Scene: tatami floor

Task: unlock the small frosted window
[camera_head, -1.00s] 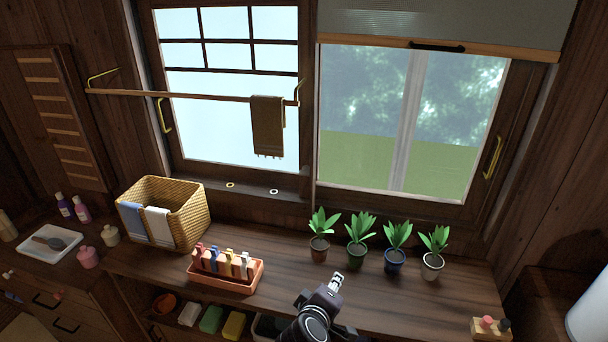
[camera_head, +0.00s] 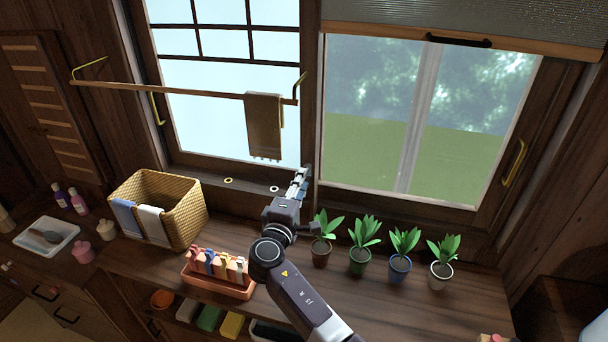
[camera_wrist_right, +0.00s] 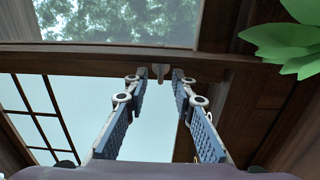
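The pale, frosted-looking window (camera_head: 215,110) with dark grid bars is at the back left in the head view; its pale pane (camera_wrist_right: 75,95) fills the lower left of the wrist view. My right gripper (camera_head: 302,172) is raised in front of the dark upright between the two windows, above the counter. In the wrist view its two fingers (camera_wrist_right: 160,75) are apart. A small grey latch-like piece (camera_wrist_right: 160,68) on the dark frame shows between the fingertips; I cannot tell whether they touch it. In the head view the gripper hides that spot. My left gripper is not in view.
A clear window (camera_head: 370,120) with a blind is to the right. Several potted plants (camera_head: 360,257) stand close right of my right arm. A wicker basket (camera_head: 185,215), a clip tray (camera_head: 215,287) and a towel (camera_head: 264,125) on a rail are left.

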